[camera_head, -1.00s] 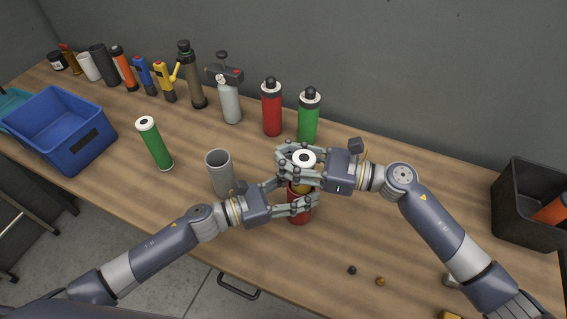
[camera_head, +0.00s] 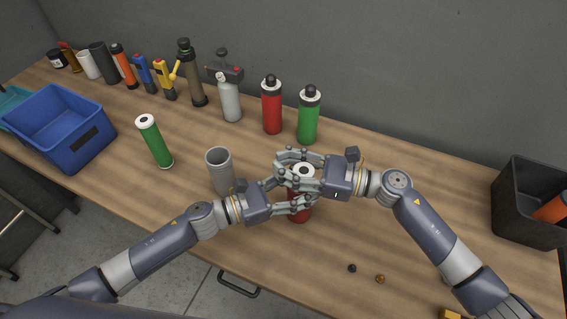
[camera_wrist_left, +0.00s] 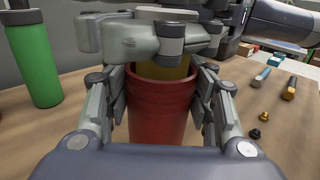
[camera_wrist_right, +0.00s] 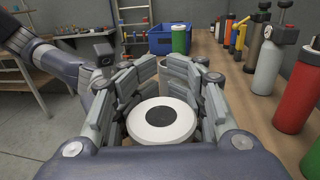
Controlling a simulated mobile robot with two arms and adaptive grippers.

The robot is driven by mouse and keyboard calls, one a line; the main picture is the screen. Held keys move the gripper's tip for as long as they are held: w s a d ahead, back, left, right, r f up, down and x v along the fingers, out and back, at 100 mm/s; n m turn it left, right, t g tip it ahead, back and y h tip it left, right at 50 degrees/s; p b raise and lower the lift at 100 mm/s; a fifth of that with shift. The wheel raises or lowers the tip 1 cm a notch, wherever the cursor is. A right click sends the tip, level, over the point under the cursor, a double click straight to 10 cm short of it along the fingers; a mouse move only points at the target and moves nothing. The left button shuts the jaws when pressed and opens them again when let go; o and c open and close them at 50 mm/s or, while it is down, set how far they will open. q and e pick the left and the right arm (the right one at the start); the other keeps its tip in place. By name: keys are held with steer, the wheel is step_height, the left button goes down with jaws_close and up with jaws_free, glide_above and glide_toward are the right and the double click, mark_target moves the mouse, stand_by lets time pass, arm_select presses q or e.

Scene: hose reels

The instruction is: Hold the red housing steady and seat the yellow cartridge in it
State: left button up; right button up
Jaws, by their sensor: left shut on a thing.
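The red housing (camera_head: 299,213) stands upright on the table. My left gripper (camera_head: 305,206) is shut on it, with a finger along each side of the housing (camera_wrist_left: 158,110) in the left wrist view. The yellow cartridge (camera_wrist_left: 160,70) stands upright in the housing's mouth, with a yellow band showing above the red rim. How deep it sits is partly hidden by the fingers. Its white cap with a dark centre (camera_wrist_right: 161,122) shows in the right wrist view. My right gripper (camera_head: 290,172) has its fingers around the cartridge just above the housing; whether they press on it I cannot tell.
A grey cup (camera_head: 219,170) stands close left of my left gripper. A green cylinder (camera_head: 155,143) and a blue bin (camera_head: 62,135) are further left. Red (camera_head: 272,108) and green (camera_head: 308,118) bottles stand behind. Two small caps (camera_head: 366,273) lie front right. A black bin (camera_head: 528,205) is far right.

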steer(key=shift+o, duration=1.4)
steer(key=s+d+r, duration=0.1)
steer(key=s+d, duration=0.1)
steer(key=d, duration=1)
steer(key=shift+r, duration=0.15)
steer(key=shift+a, duration=0.1)
arm_select(q)
steer(key=o, duration=1.3)
